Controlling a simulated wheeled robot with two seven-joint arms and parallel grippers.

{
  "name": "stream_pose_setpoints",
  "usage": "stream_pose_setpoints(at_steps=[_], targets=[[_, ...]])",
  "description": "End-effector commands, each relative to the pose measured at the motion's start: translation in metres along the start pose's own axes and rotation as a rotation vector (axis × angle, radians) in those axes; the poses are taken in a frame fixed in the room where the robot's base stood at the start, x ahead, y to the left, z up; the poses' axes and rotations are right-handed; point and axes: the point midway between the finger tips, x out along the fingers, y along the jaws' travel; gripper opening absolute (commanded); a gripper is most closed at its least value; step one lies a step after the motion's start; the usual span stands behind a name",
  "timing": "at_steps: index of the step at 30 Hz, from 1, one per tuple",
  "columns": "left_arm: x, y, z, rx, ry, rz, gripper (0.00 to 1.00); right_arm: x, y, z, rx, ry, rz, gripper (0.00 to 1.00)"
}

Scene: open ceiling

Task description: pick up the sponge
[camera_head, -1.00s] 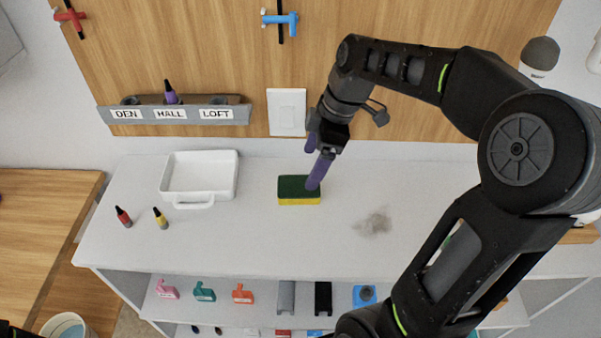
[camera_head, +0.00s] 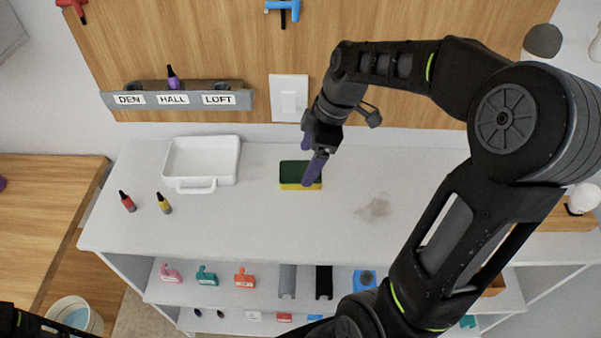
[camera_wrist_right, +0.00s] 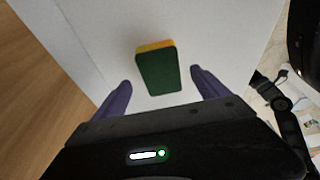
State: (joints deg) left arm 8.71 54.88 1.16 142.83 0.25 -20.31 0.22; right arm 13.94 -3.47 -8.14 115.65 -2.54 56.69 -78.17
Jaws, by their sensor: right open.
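The sponge (camera_head: 293,175) is a small block, dark green on top and yellow below. It lies flat on the white counter (camera_head: 270,225). My right gripper (camera_head: 311,160) has purple fingers and is above the sponge's right end in the head view. In the right wrist view the sponge (camera_wrist_right: 158,70) lies beyond and between the spread fingertips of my right gripper (camera_wrist_right: 162,88), with gaps on both sides. The fingers are open and hold nothing. My left gripper is not visible; only a dark part of my left arm shows at the bottom left.
A white tray (camera_head: 201,160) stands left of the sponge, with a red bottle (camera_head: 127,201) and a yellow bottle (camera_head: 164,203) in front. A grey stain (camera_head: 374,208) is to the right. A labelled rack (camera_head: 180,97) hangs on the wooden back wall. The counter in front is clear.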

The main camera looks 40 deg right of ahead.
Motion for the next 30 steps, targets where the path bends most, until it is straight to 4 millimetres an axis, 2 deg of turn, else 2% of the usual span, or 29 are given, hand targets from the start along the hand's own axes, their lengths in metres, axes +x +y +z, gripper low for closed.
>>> stream_pose_setpoints(at_steps=[6,10,30], targets=[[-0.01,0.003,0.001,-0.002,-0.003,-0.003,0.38,0.031,-0.002,-0.001,0.001,-0.002,-0.005,0.85],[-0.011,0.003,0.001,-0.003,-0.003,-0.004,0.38,0.042,-0.002,-0.001,0.001,-0.001,-0.003,0.85],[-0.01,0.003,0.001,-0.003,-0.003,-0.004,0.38,0.042,-0.001,-0.001,0.0,0.0,-0.001,0.85]])
